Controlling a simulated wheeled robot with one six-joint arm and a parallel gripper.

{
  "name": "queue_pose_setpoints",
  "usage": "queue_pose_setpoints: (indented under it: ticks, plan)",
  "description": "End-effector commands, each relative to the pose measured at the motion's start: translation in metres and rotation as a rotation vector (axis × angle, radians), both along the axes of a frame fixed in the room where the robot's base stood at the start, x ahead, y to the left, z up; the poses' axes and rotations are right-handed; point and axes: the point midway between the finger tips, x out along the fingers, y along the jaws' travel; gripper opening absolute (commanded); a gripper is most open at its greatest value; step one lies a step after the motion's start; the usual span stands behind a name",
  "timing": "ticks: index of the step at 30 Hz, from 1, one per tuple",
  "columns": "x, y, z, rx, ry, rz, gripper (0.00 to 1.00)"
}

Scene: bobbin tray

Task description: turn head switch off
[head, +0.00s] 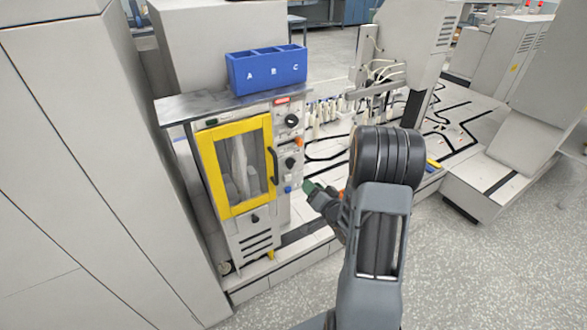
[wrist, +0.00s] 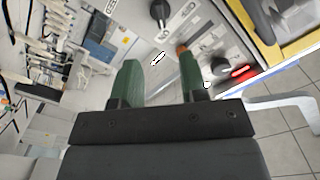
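The control panel beside the yellow-framed door carries an upper black rotary switch (head: 291,120) and a lower black rotary switch (head: 290,162). The wrist view shows one black knob (wrist: 160,12) beyond the fingertips and another black knob (wrist: 212,68) right of the right finger, near a lit red indicator (wrist: 243,72). My gripper (head: 308,188) is in front of the panel's lower part, right of the blue button. Its green fingers (wrist: 158,75) are apart with nothing held between them.
An orange button (head: 299,141) sits between the switches, and a blue button (head: 288,189) lies below. The yellow-framed door (head: 207,165) with its dark handle is left of the panel. A blue bin (head: 236,75) stands on the metal top. Bobbins (head: 325,110) stand behind on the right.

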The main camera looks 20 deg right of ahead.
Motion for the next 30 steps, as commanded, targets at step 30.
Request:
queue_pose_setpoints:
  ticks: [30]
  plan:
    - [0.117, 0.014, 0.000, -0.001, 0.002, -0.001, 0.39]
